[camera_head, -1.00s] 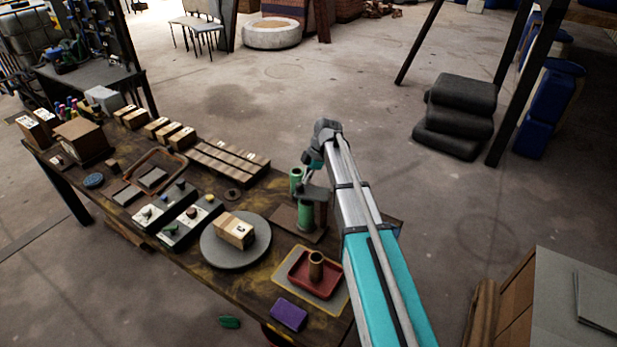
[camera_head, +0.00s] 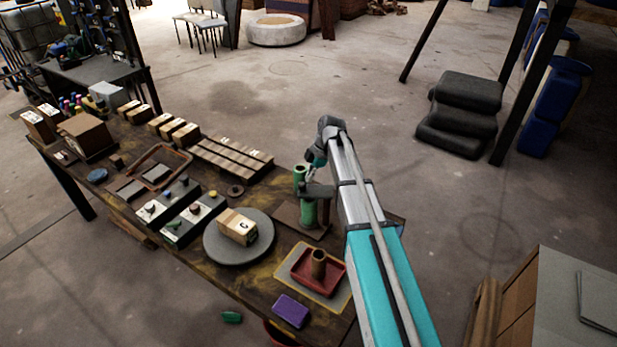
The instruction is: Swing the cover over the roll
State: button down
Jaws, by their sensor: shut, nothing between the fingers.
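A fixture with a brown base plate (camera_head: 287,215) stands near the table's right end. It carries a green upright cylinder (camera_head: 308,214) and a flat dark grey piece (camera_head: 319,190) over its top, which looks like the cover. A smaller green cylinder (camera_head: 299,173) stands just behind. I cannot tell for sure which part is the roll; my arm hides the fixture's right side. My gripper (camera_head: 310,172) is shut and empty, pointing down beside the smaller green cylinder, behind the dark piece. Whether it touches either is too small to tell.
A red tray (camera_head: 298,270) with a brown cylinder (camera_head: 318,262) and a purple block (camera_head: 291,310) lie in front. A round grey disc (camera_head: 214,249) bearing a wooden block (camera_head: 239,228) and dark control boxes (camera_head: 192,222) are to the left.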

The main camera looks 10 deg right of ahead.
jog(key=w+d+r+p, duration=0.4)
jog(key=d+r+p, duration=0.1)
jog(key=r+p, duration=0.4)
jog(key=shift+w+d+r, duration=0.15)
jog(key=shift+w+d, duration=0.1)
jog(key=shift+w, duration=0.1)
dwell(0.3)
dwell(0.6)
jog(key=s+f+m+h, duration=0.1)
jog(key=s+m+h, duration=0.3)
jog(key=s+m, duration=1.6)
jog(key=s, duration=0.8)
jog(key=shift+s+a+f+t, duration=0.2)
jog(key=shift+s+a+t, duration=0.05)
jog(key=shift+s+t, duration=0.15)
jog(key=shift+w, duration=0.1)
dwell(0.7)
